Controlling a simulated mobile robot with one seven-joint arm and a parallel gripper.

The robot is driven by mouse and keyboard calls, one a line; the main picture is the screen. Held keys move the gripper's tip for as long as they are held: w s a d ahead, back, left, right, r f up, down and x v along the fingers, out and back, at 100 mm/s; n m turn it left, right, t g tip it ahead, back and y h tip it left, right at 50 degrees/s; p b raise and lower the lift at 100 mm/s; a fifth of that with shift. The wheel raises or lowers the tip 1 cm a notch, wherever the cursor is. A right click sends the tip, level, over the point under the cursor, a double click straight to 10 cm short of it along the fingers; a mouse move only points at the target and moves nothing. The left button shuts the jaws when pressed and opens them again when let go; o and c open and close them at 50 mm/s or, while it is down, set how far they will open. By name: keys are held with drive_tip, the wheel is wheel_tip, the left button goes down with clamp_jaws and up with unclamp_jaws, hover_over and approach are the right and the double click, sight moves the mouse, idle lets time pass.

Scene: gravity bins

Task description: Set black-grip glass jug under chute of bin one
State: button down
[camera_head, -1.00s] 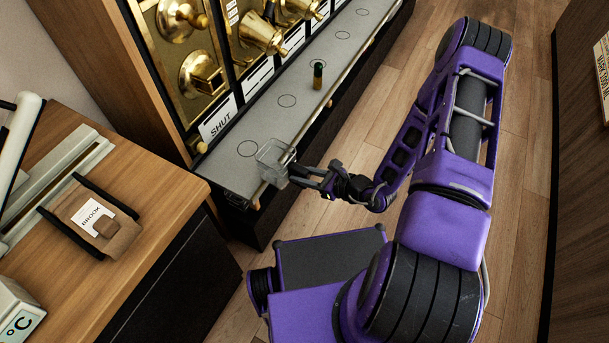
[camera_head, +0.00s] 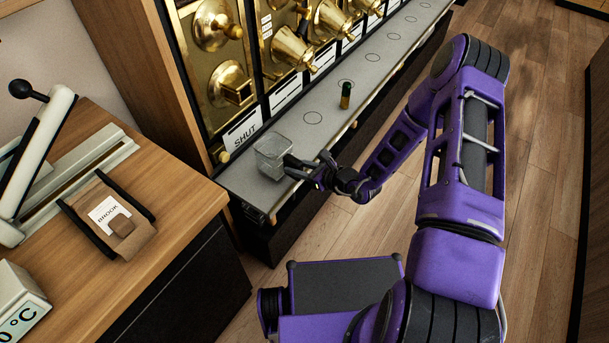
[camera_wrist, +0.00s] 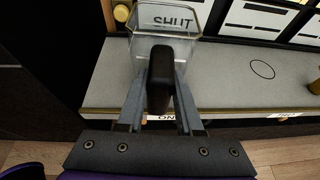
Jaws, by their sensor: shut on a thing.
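The clear glass jug (camera_head: 272,150) is over the near end of the grey shelf, in front of the first bin, whose label reads SHUT. It looks upright; I cannot tell whether its base touches the shelf. My gripper (camera_head: 303,170) is shut on the jug's black grip, which shows between the fingers in the wrist view (camera_wrist: 160,75). The jug's glass body (camera_wrist: 165,42) lies beyond the grip there. The first bin's brass chute (camera_head: 233,84) is above and behind the jug. The nearest shelf ring is hidden, seemingly by the jug.
The grey shelf (camera_head: 372,85) carries drawn rings along its length. A small dark green and brass cylinder (camera_head: 345,95) stands further along. A wooden counter (camera_head: 165,190) with a brown BROOK pouch (camera_head: 113,222) is at the left. The shelf between jug and cylinder is clear.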

drive_tip(key=b, duration=0.2)
approach(269, 152)
drive_tip(key=w+a, duration=0.2)
drive_tip(key=a, duration=0.1)
drive_tip(key=shift+w+r, duration=0.2)
drive_tip(key=shift+w, duration=0.15)
drive_tip(key=shift+f+b, duration=0.5)
drive_tip(key=shift+b, duration=0.1)
drive_tip(key=shift+f+b, duration=0.35)
drive_tip(key=shift+f, duration=0.15)
drive_tip(key=shift+c, duration=2.4)
unclamp_jaws()
drive_tip(key=shift+d, duration=0.1)
drive_tip(key=p+v, duration=0.2)
drive_tip(key=v, duration=1.5)
drive_tip(key=shift+s+r, duration=0.1)
drive_tip(key=shift+r, duration=0.05)
